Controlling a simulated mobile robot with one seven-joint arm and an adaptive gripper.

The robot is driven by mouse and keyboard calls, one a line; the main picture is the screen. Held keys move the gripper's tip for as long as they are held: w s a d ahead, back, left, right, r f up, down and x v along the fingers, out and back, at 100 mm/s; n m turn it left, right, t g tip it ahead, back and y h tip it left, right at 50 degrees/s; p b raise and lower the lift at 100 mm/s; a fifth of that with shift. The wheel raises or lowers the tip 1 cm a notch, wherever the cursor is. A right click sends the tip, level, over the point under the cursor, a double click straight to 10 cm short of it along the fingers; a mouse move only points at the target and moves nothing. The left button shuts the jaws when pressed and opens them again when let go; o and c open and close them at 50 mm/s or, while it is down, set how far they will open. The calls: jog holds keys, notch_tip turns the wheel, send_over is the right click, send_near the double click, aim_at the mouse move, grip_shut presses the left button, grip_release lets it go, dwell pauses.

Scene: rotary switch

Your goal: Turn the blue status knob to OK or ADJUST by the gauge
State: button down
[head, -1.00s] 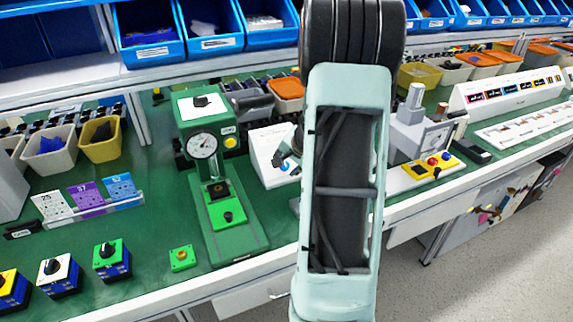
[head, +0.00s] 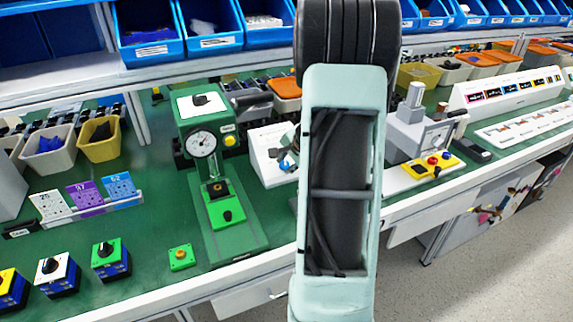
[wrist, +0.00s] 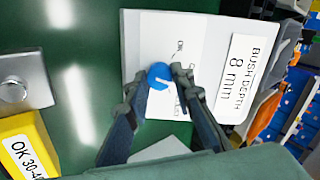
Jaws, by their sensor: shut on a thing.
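The blue knob (wrist: 159,76) sits on a white sloped panel (wrist: 146,33) in the wrist view. A pale pointer mark on the knob points toward the lower right of the picture. Printed text beside it includes OK; other words are partly covered by the fingers. My gripper (wrist: 156,82) is shut on the knob, one dark finger on each side. In the head view, the panel (head: 264,146) shows left of my arm, and my gripper is mostly hidden. A dial gauge (head: 202,145) is on the green press left of the panel.
The panel carries a "BUSH DEPTH 8 mm" label (wrist: 241,78). A yellow block (wrist: 24,148) marked OK stands at lower left in the wrist view. The green press (head: 227,215) is close left of the panel; a grey gauge stand (head: 412,135) is to the right.

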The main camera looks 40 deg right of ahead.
jog(key=m, duration=0.4)
jog(key=shift+f+b, duration=0.1)
jog(key=shift+b, duration=0.25)
jog(key=m, duration=0.4)
jog(key=shift+a, duration=0.1)
jog(key=shift+m+t+y, duration=0.3)
jog(key=shift+m, duration=0.2)
jog(key=c, duration=1.7)
grip_release()
jog(key=shift+w, duration=0.1)
jog(key=shift+o, duration=0.2)
jog(key=v, duration=1.2)
